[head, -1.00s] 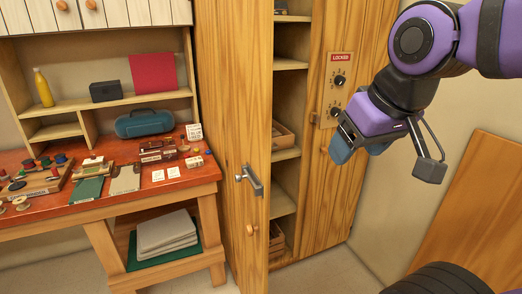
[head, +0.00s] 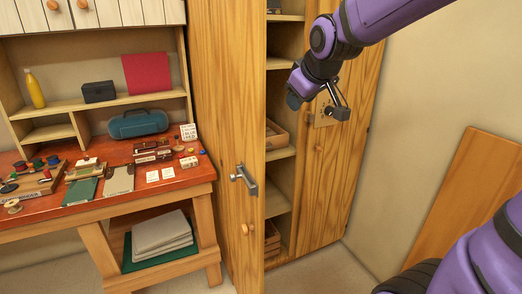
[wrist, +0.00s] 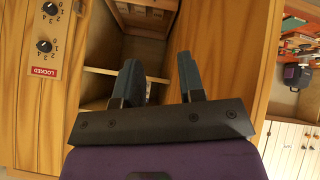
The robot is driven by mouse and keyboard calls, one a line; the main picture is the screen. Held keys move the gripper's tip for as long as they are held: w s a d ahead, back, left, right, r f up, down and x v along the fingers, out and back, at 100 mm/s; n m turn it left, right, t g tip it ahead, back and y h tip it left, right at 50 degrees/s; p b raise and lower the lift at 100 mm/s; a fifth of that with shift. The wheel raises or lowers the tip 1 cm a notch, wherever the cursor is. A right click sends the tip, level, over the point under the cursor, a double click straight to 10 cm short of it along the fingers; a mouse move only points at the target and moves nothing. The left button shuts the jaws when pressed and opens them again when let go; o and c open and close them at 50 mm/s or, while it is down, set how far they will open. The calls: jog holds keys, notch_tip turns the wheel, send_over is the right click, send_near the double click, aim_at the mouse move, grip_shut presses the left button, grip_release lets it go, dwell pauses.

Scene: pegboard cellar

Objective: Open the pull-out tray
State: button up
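In the head view a wooden tray (head: 278,136) sits on a middle shelf inside the tall cabinet, partly hidden by the open door. A second wooden tray or box (head: 272,240) sits lower down. I cannot tell which is the pull-out tray. The wrist view, which is upside down, shows a wooden tray (wrist: 145,18) inside the cabinet, beyond my fingers. My gripper (head: 294,98) is at the cabinet opening, above the middle tray in the picture. In the wrist view my gripper (wrist: 161,75) has its two fingers apart with nothing between them.
The open cabinet door (head: 225,110) with its metal handle (head: 245,180) stands left of the opening. The fixed panel right of it carries dials and a LOCKED label (wrist: 44,72). A cluttered red workbench (head: 130,180) stands at left. A wooden board (head: 470,200) leans at right.

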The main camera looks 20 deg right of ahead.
jog(key=w+d+f+n+t, duration=0.15)
jog(key=w+f, duration=0.25)
jog(key=w, duration=0.5)
jog(key=w+d+f+n+t, duration=0.1)
jog(key=w+d+f+n, duration=0.25)
jog(key=w, duration=0.55)
jog(key=w+d+f+n+t, duration=0.1)
jog(key=w+d+f, duration=0.1)
jog(key=w+f, duration=0.45)
jog(key=w+d+f+n+t, duration=0.1)
jog(key=w+d+f+n, duration=0.2)
jog(key=f, duration=0.4)
jog(key=w+f+n+t+y, duration=0.1)
jog(key=w+f+n+t, duration=0.15)
jog(key=w+f, duration=0.45)
jog(key=w+d+f+n, duration=0.2)
jog(key=w+f+n, duration=0.1)
jog(key=f, duration=0.5)
jog(key=x, duration=1.1)
jog(key=shift+a, duration=0.25)
jog(key=shift+r, duration=0.1)
grip_shut()
